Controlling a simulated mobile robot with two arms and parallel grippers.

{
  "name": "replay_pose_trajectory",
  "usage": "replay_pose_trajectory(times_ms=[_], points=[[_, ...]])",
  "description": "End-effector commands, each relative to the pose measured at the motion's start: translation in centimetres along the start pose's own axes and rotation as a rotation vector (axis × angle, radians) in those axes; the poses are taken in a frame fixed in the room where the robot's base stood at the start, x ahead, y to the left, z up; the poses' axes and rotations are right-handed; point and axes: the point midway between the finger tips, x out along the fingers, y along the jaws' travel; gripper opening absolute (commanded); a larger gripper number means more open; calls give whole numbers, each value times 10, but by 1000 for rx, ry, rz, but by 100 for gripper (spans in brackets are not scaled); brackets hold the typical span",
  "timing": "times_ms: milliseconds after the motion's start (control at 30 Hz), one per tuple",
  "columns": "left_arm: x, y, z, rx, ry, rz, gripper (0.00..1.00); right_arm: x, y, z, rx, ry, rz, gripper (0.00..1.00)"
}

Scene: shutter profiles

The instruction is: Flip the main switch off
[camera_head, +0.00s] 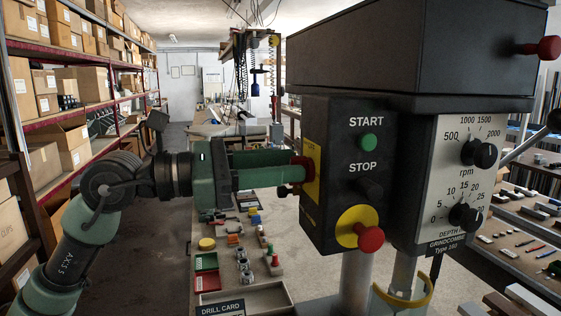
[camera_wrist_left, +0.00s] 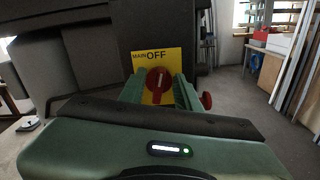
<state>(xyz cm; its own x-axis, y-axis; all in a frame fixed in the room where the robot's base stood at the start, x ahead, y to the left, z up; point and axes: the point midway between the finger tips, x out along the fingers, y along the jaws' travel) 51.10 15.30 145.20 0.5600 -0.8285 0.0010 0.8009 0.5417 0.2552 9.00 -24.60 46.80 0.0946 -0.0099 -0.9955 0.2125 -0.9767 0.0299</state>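The main switch is a red rotary knob (camera_wrist_left: 158,82) on a yellow plate (camera_wrist_left: 141,62) marked MAIN OFF. In the wrist view its grip bar stands roughly upright. In the head view the plate (camera_head: 312,172) is on the left side of the black control box (camera_head: 338,215), and the red knob (camera_head: 303,161) shows partly behind my fingers. My left gripper (camera_head: 292,172) reaches the knob from the left. Its green fingers stand apart on either side of the knob in the wrist view (camera_wrist_left: 160,96); contact cannot be made out. My right gripper is not in view.
The box front has a green START button (camera_head: 369,142), a dark STOP button (camera_head: 369,189) and a red emergency button (camera_head: 369,238). A dial panel (camera_head: 455,180) is to its right. Shelves of cartons (camera_head: 90,85) line the left; a bench with small parts lies below my gripper.

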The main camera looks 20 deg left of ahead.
Motion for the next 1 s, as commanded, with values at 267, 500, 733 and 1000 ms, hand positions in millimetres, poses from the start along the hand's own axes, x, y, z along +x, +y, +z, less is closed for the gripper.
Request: replay_pose_trajectory(times_ms=[267, 500, 733, 1000], points=[[0, 0, 0, 0, 0, 0, 0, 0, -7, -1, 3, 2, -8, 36], [-1, 2, 0, -88, 2, 1, 0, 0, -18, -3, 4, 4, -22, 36], [0, 3, -1, -260, 1, 0, 0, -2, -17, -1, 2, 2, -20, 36], [0, 3, 0, -277, 0, 0, 0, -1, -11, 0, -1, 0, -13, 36]])
